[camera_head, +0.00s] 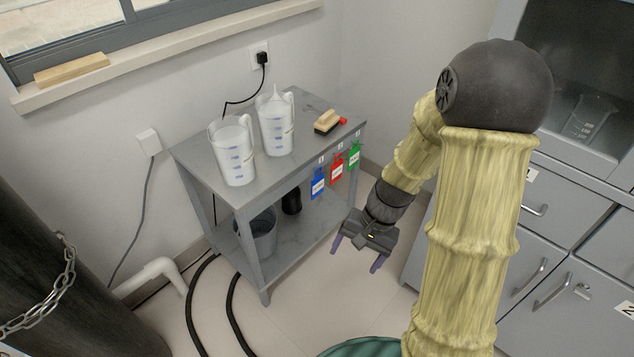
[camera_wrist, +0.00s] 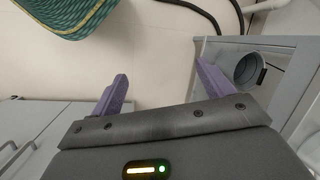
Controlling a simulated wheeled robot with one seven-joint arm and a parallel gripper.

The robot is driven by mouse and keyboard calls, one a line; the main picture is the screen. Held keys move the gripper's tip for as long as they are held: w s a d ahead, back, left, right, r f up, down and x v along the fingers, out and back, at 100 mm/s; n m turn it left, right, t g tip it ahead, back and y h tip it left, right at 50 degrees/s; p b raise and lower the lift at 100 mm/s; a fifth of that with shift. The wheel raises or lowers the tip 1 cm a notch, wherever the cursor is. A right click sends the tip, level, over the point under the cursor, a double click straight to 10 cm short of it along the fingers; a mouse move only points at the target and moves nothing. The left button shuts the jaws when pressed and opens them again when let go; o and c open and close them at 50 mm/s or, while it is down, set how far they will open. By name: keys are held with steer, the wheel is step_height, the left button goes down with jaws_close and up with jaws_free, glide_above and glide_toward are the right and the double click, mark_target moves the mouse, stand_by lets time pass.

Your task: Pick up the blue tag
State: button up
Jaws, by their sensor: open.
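The blue tag (camera_head: 318,183) hangs from the right side edge of the grey metal table (camera_head: 187,156), at the near end of a row of three tags. The red tag (camera_head: 337,168) and the green tag (camera_head: 355,155) hang beside it. My gripper (camera_head: 358,257) is to the right of the table and lower than the tags, apart from them. In the wrist view my gripper (camera_wrist: 160,88) has its two purple fingers spread, with only pale floor between them. No tag shows in the wrist view.
Two white measuring jugs (camera_head: 233,152) (camera_head: 275,122) and a wooden-backed brush (camera_head: 327,121) stand on the table top. A grey bucket (camera_head: 262,236) is on the lower shelf. Grey cabinets (camera_head: 545,262) stand at the right. Black hoses (camera_head: 236,310) lie on the floor.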

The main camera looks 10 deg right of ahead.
steer(key=w+a+f+m+t+y+p, duration=0.1)
steer(key=w+f+m+t+y+p, duration=0.15)
steer(key=w+m+y, duration=0.25)
steer(key=w+a+f+m+t+y+p, duration=0.1)
steer(key=w+f+m+y, duration=0.2)
steer(key=w+m+y, duration=0.15)
steer(key=w+d+f+m+t+h+p, duration=0.1)
steer(key=w+d+f+m+t+p, duration=0.1)
steer(key=w+d+m+t, duration=0.7)
steer(key=w+f+m+t, duration=0.1)
steer(key=m+t, duration=0.1)
steer(key=m, duration=0.2)
steer(key=shift+w+d+f, duration=0.2)
steer(key=shift+d+f, duration=0.15)
steer(key=shift+d, duration=0.05)
